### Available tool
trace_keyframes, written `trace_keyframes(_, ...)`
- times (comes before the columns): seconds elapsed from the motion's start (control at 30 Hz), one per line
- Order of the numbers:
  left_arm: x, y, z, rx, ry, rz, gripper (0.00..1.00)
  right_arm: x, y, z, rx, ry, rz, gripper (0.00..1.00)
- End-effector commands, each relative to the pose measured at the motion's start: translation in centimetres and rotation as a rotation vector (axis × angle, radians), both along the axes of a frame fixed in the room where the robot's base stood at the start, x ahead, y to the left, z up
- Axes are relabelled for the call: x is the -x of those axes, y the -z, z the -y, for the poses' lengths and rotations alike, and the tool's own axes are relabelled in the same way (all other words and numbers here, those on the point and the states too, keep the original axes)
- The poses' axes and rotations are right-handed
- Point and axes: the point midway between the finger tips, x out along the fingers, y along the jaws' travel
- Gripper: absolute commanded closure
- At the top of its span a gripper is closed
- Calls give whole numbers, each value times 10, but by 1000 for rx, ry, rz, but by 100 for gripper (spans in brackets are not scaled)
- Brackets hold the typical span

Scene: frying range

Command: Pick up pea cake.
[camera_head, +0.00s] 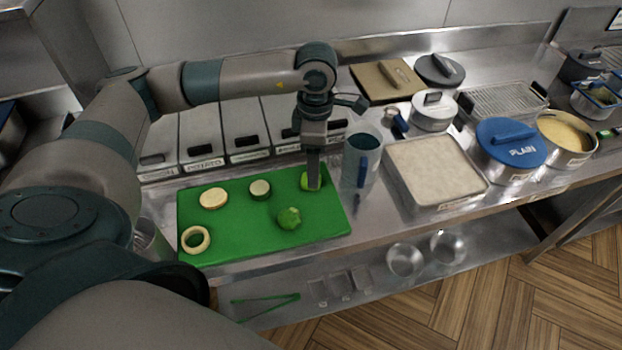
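A green cutting board (235,222) lies on the steel counter with several food pieces on it. A bright green round piece (305,182) sits near its far right corner, partly hidden by my gripper. A lumpy green piece (289,218) lies nearer the front edge. I cannot tell for sure which of the two is the pea cake. My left gripper (313,186) points straight down at the round piece, with its fingers in front of or around it. The fingers line up edge-on, so I cannot tell whether they are closed on it. My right gripper is not in view.
A pale yellow disc (214,198), a green-rimmed slice (260,189) and a pale ring (196,239) share the board. A clear jug (362,150) stands close right of my gripper. Labelled bins (205,136) line the back. A flour-like tray (434,170) is farther right.

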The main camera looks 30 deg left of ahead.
Motion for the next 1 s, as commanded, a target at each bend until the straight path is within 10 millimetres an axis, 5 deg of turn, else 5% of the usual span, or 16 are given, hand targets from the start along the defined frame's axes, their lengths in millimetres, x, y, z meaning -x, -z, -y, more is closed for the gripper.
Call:
trace_keyframes(0.43,-3,43,2,0,0,-2,39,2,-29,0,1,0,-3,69)
trace_keyframes(0.93,-3,46,2,0,0,0,39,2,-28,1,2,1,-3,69)
trace_keyframes(1.0,-3,46,2,-1,0,0,51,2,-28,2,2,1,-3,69)
